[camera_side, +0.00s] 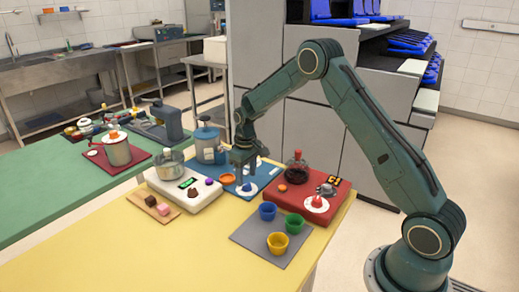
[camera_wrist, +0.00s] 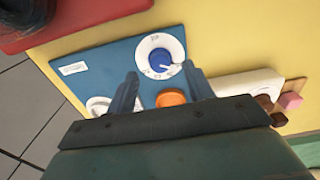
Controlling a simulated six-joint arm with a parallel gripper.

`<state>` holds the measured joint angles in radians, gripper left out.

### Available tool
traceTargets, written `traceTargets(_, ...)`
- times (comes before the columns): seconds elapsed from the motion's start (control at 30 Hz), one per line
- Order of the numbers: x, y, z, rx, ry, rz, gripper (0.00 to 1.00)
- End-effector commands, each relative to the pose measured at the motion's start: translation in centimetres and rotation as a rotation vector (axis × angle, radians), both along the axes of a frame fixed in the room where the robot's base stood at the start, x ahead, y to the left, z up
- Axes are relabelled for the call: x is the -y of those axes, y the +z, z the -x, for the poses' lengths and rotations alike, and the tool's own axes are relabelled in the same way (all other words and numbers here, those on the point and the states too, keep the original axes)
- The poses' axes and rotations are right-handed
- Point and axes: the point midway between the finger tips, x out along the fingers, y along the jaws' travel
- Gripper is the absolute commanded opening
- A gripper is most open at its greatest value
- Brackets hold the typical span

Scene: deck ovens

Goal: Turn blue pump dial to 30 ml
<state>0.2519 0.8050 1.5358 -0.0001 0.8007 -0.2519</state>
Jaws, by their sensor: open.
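The blue pump's base plate (camera_wrist: 110,55) lies on the yellow table, with the tank (camera_side: 208,146) standing on it in the side view. Its dial has a blue knob (camera_wrist: 163,60) in the middle of a white scale ring (camera_wrist: 146,45). A light pointer mark appears at the knob's lower right, but the numbers are too small to read. An orange button (camera_wrist: 170,97) is beside the dial. My gripper (camera_wrist: 160,77) is open and empty; its fingers appear on either side of the dial's near edge. In the side view my gripper (camera_side: 244,173) is just above the dial (camera_side: 246,189); contact cannot be told.
A white unit (camera_side: 182,190) with a green display is close left. A grey mat (camera_side: 254,238) with blue, green and yellow cups lies in front.

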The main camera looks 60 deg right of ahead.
Motion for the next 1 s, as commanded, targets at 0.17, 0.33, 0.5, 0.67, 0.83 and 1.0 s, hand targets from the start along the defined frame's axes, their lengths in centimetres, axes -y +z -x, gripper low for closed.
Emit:
traceTargets(0.17,0.0,-2.0,0.0,-0.002,0.000,-0.001,0.52)
traceTargets(0.33,0.0,-3.0,0.0,0.000,0.000,0.000,0.52)
traceTargets(0.5,0.0,-3.1,0.0,0.000,0.000,0.000,0.52)
traceTargets(0.67,0.0,-3.1,0.0,0.000,0.000,0.000,0.52)
traceTargets(0.83,0.0,-3.1,0.0,0.000,0.000,0.000,0.19)
traceTargets(1.0,0.0,-3.1,0.0,0.000,-0.001,0.000,0.08)
